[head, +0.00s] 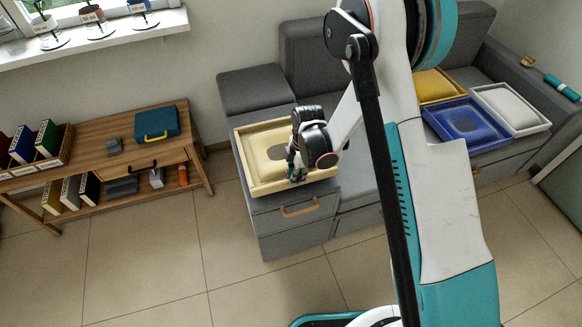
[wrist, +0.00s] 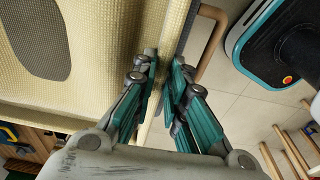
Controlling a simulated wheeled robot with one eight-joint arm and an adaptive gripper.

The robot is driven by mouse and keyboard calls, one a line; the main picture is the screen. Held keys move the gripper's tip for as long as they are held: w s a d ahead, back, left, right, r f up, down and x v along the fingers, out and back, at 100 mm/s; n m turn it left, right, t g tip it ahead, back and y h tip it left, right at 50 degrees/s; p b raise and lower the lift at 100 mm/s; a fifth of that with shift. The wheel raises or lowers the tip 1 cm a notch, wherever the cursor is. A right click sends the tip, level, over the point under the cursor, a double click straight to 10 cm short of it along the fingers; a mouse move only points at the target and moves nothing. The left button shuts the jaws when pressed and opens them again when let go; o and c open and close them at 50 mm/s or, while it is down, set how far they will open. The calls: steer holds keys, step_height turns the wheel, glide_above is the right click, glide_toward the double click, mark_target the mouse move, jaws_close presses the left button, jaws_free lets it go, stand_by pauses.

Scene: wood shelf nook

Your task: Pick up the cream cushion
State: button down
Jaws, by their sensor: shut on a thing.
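The cream cushion (head: 256,157) lies on the left end of the grey sofa in the head view. It is square, with a raised rim and a grey oval patch. My gripper (head: 296,174) is at its front right edge. In the wrist view the cushion (wrist: 110,70) fills the left side, with part of the grey patch showing. There my gripper (wrist: 163,75) has a finger on each side of the cushion's rim and is shut on it. The cushion appears to rest on the seat; its underside is hidden.
The grey sofa (head: 290,228) has a drawer with a wooden handle (head: 300,208) below the cushion. Yellow (head: 432,84), blue (head: 465,125) and white (head: 512,105) cushions lie to the right. A wooden shelf (head: 100,135) stands at left. The tiled floor (head: 160,245) in front is clear.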

step_height(320, 180, up, 27)
steer(key=p, duration=1.1)
step_height(320, 180, down, 9)
steer(key=b, duration=0.9)
steer(key=shift+r, duration=0.2)
stand_by(1.8)
steer(key=shift+r, duration=0.1)
stand_by(0.4)
